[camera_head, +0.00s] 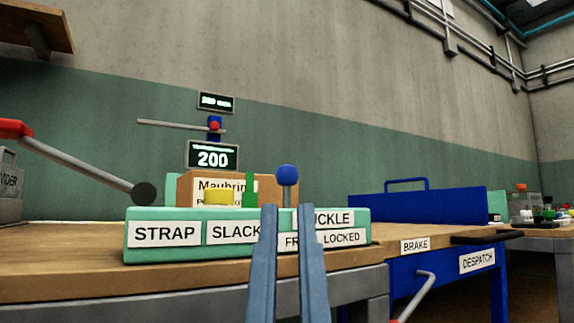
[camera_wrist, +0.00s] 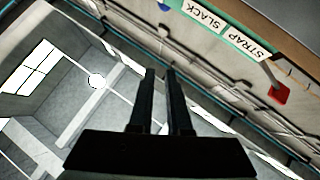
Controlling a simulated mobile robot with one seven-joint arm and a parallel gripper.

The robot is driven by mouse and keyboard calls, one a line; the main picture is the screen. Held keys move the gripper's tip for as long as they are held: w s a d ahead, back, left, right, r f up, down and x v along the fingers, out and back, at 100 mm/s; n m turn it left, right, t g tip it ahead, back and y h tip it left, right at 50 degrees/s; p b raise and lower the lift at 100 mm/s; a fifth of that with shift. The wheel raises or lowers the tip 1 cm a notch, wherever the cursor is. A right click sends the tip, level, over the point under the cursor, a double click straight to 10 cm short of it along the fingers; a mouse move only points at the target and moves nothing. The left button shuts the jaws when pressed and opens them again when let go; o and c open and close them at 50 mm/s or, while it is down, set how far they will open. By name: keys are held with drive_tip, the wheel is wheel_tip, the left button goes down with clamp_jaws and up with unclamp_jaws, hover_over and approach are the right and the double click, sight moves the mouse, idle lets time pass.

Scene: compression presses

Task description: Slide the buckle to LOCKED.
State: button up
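The buckle's slider appears to be the blue ball knob (camera_head: 287,174) on a short stem, standing upright on the green label block (camera_head: 190,213) in the head view. It stands above the FREE end of the FREE/LOCKED label (camera_head: 340,238); LOCKED is to its right. The BUCKLE label (camera_head: 338,218) is partly hidden by my fingers. My gripper (camera_head: 287,207) is open and empty, fingers pointing up, in front of the block, with the knob's stem seen between the fingertips. In the wrist view the fingers (camera_wrist: 160,70) are clear of everything; a blue bit (camera_wrist: 163,5) shows at the top edge.
A yellow piece (camera_head: 218,197) and a cardboard box (camera_head: 185,190) sit behind the block. A red-handled lever (camera_head: 90,165) reaches in from the left. A display (camera_head: 212,157) reads 200. A blue BRAKE/DESPATCH cart (camera_head: 440,206) stands to the right, with a dark handle.

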drive_tip(key=o, duration=0.7)
drive_tip(key=shift+m+g+h, duration=0.3)
drive_tip(key=shift+g+h, duration=0.2)
drive_tip(key=shift+g, duration=0.1)
drive_tip(key=p+x, duration=0.4)
drive_tip(key=p, duration=0.2)
drive_tip(key=shift+r+p, duration=0.3)
drive_tip(key=shift+p, duration=0.05)
drive_tip(key=n+g+p, duration=0.2)
drive_tip(key=g+p, duration=0.6)
drive_tip(key=p, duration=3.5)
approach(288, 177)
drive_tip(key=w, duration=0.6)
drive_tip(key=w+p, duration=0.1)
drive_tip(key=w, duration=0.7)
drive_tip(key=shift+w+d+r, duration=0.2)
drive_tip(key=shift+d+r, duration=0.1)
